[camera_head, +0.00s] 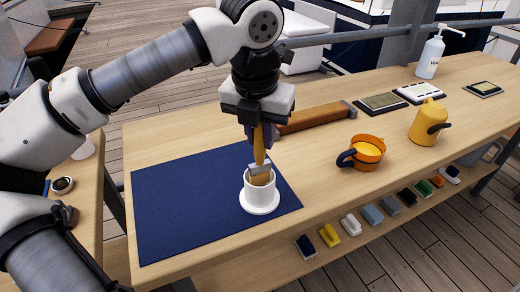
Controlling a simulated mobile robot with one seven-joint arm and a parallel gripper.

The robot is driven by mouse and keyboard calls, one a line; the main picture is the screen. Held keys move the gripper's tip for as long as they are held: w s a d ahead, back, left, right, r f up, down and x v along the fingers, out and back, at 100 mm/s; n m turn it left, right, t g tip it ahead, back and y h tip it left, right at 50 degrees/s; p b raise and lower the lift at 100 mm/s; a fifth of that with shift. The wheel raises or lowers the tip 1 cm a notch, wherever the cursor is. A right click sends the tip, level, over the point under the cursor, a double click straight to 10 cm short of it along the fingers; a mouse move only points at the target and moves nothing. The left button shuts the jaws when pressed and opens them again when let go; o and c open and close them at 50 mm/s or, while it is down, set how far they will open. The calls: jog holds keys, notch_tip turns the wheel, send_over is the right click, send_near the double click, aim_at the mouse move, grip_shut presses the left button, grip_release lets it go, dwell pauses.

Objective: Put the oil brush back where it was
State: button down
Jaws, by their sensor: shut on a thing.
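The brush head is at the mouth of a white cup-shaped holder (257,198) with a wide round foot. The lowest bristles are hidden by the holder's rim, and I cannot tell whether they touch its inside. The holder stands on the dark blue mat (180,205), near the mat's right edge.
On the wooden table (330,195) are an orange cup (370,147), a yellow pot (424,124), a long brown block (315,118), several flat trays (383,102) and a white pump bottle (430,58). Several small coloured brushes or blocks (373,214) lie on a lower shelf. The mat's left side is clear.

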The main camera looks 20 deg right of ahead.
aim_at(260, 163)
jog(key=shift+f, duration=2.05)
jog(key=shift+f, duration=0.2)
jog(key=c, duration=1.3)
grip_release()
jog(key=shift+r, duration=0.1)
jog(key=shift+r, duration=0.25)
jog(key=r, duration=0.4)
jog(key=s+a+r, duration=0.1)
jog(key=r, duration=0.6)
jog(key=shift+s+a+r, duration=0.15)
jog(key=shift+s+r, duration=0.05)
jog(key=shift+r, duration=0.15)
